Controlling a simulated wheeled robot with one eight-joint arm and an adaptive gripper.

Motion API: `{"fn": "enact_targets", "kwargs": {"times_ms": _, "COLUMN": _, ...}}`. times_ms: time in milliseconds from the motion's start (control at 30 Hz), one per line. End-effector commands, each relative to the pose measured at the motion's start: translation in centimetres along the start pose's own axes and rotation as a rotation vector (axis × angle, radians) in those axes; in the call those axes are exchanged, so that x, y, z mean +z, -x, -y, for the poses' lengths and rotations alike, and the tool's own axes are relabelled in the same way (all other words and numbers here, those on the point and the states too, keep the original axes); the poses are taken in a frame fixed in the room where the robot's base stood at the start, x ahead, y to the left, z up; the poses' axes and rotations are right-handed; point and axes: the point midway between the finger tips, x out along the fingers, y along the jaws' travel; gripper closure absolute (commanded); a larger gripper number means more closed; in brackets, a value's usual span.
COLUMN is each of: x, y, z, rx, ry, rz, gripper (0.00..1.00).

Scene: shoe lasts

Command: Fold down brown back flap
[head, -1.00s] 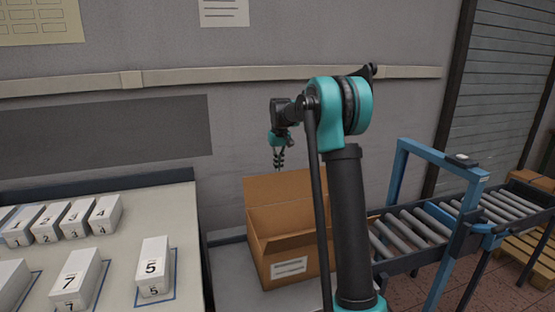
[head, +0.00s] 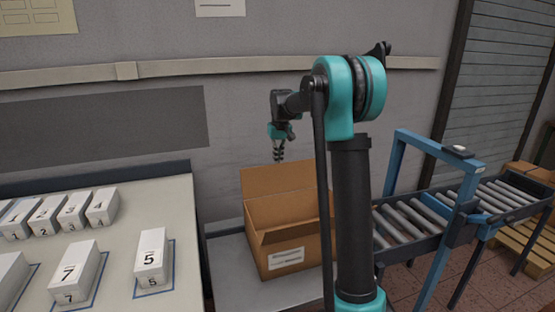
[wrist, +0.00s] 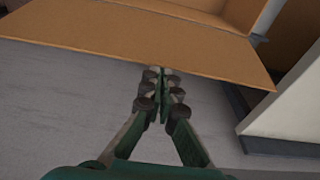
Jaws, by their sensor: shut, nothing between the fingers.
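The brown back flap (head: 277,180) stands up at the rear of the open cardboard box (head: 293,262). In the wrist view the flap (wrist: 150,38) spans the upper part of the picture, its straight edge near my fingertips. My gripper (head: 279,158) is above and behind the flap's top edge, fingers pointing down. In the wrist view my gripper (wrist: 161,78) is shut, with nothing between the fingers. Its tips are close to the flap's edge; I cannot tell whether they touch. My arm hides the box's right side in the head view.
The box stands on a grey bench (head: 224,268) against the wall. On the left, a table (head: 120,205) holds several numbered white boxes. A roller conveyor (head: 415,235) with a blue frame (head: 398,165) stands on the right.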

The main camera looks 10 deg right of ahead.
Motion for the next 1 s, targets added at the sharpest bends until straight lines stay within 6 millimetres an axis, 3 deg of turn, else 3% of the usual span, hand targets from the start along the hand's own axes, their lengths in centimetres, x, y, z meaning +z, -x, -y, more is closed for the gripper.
{"fn": "enact_targets", "kwargs": {"times_ms": 533, "x": 6.0, "y": 1.2, "z": 0.0, "rx": 0.001, "ry": -0.001, "rz": -0.39, "gripper": 1.0}}
{"fn": "enact_targets", "kwargs": {"times_ms": 1000, "x": 12.2, "y": -0.1, "z": -0.1, "rx": 0.002, "ry": -0.003, "rz": -0.825, "gripper": 1.0}}
